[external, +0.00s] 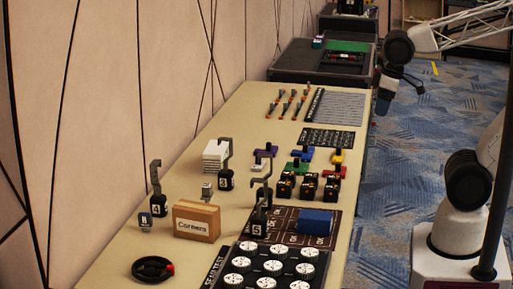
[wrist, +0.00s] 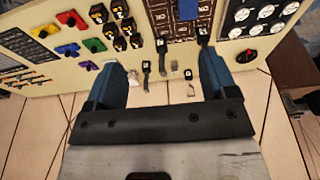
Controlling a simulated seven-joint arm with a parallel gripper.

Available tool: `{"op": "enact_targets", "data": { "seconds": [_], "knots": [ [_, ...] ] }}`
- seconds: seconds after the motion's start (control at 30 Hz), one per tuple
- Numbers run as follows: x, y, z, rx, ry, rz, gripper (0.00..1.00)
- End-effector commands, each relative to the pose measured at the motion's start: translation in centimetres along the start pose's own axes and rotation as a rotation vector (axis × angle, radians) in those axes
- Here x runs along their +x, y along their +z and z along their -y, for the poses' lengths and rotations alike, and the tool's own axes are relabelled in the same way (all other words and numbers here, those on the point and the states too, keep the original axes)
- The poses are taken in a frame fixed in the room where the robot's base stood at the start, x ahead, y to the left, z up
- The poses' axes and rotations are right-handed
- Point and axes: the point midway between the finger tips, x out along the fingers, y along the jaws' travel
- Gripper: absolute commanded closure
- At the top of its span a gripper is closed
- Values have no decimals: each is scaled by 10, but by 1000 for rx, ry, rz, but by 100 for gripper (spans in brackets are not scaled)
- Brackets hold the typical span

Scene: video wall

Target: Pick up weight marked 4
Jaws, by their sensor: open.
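The weight marked 4 (external: 156,207) is a dark block with a tall grey hook. It stands upright on the table near the wall in the external view, left of the Corners box. Similar hooked weights are one marked 5 (external: 258,222) and another behind the box (external: 227,181). In the wrist view several small dark hooked weights (wrist: 162,50) show beyond and between my fingers; I cannot read which is the 4. My gripper (wrist: 160,68) is open and empty, its blue fingers wide apart. In the external view it is at the upper right, well away from the weight.
The Corners box (external: 196,221) stands close beside the 4. A smaller weight (external: 145,220) stands in front, and a white stack (external: 215,155) behind. A blue block (external: 315,222) and a tray of white dials (external: 268,264) lie right.

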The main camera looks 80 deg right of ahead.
Motion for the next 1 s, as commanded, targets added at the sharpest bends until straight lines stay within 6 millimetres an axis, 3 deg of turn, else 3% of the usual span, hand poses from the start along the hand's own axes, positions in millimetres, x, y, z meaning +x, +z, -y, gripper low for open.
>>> {"op": "enact_targets", "data": {
  "seconds": [0.17, 0.37, 0.57, 1.0],
  "knots": [
    [0, -3, 0, -1, 0, -3, 21],
    [4, -26, 2, -4, -3, -32, 21],
    [14, -79, 6, -10, -10, -101, 21],
    [57, -224, 19, -25, -27, -302, 21]
  ]
}}
